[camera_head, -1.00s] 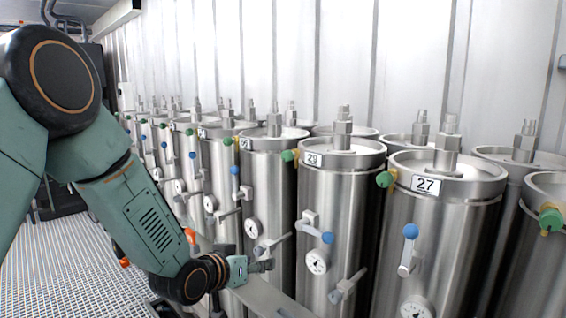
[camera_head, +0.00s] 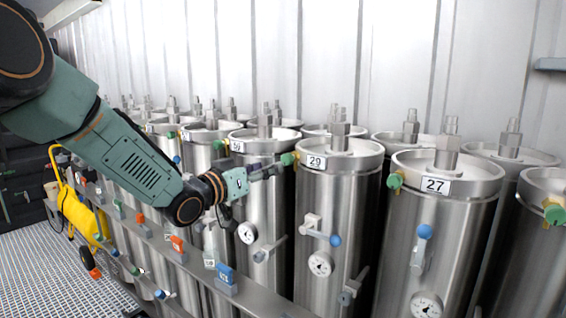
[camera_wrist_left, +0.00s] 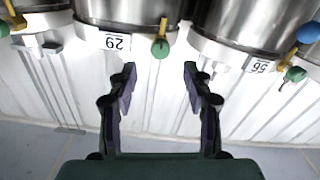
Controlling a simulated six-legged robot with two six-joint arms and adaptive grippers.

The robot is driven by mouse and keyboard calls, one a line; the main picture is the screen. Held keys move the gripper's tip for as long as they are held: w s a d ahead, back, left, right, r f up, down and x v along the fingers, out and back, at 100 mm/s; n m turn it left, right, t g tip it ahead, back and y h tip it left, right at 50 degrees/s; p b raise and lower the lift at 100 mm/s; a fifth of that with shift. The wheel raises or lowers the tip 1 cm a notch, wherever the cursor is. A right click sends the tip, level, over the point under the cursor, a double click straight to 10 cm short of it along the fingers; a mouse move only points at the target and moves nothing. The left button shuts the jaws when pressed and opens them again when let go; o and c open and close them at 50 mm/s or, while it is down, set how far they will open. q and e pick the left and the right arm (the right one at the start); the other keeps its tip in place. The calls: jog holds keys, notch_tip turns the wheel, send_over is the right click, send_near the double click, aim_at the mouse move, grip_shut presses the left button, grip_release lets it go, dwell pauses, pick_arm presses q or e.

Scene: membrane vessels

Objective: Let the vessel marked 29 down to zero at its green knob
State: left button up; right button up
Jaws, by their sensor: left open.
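The vessel marked 29 (camera_head: 342,205) is a steel cylinder in the front row, its label facing me. Its green knob (camera_head: 288,159) sits on a brass-coloured fitting at the left of the label. My left gripper (camera_head: 278,168) is close to that knob, reaching in from the left. In the left wrist view the picture is upside down; the green knob (camera_wrist_left: 160,48) lies just beyond and between the open fingertips of my left gripper (camera_wrist_left: 160,72), apart from them. The label 29 (camera_wrist_left: 115,42) is beside it. The pressure gauge (camera_head: 320,264) is too small to read. My right gripper is out of view.
The vessel marked 27 (camera_head: 446,240) stands to the right, with its own green knob (camera_head: 395,181). A blue-tipped lever (camera_head: 335,240) juts from vessel 29. A rail with coloured tags (camera_head: 190,250) runs in front. A yellow wheeled item (camera_head: 82,215) stands at the left.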

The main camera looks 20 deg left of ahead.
aim_at(285, 161)
pick_arm(q)
jog(key=p+x, duration=0.1)
jog(key=x, duration=0.6)
jog(key=shift+f, duration=0.15)
jog(key=shift+w+d, duration=0.3)
jog(key=shift+d, duration=0.05)
jog(key=shift+a, duration=0.4)
jog(key=shift+w+d, duration=0.1)
jog(key=shift+d, duration=0.25)
jog(key=c, duration=0.5)
jog(key=shift+a, duration=0.25)
jog(key=c, duration=0.5)
jog(key=shift+d, duration=0.1)
grip_shut()
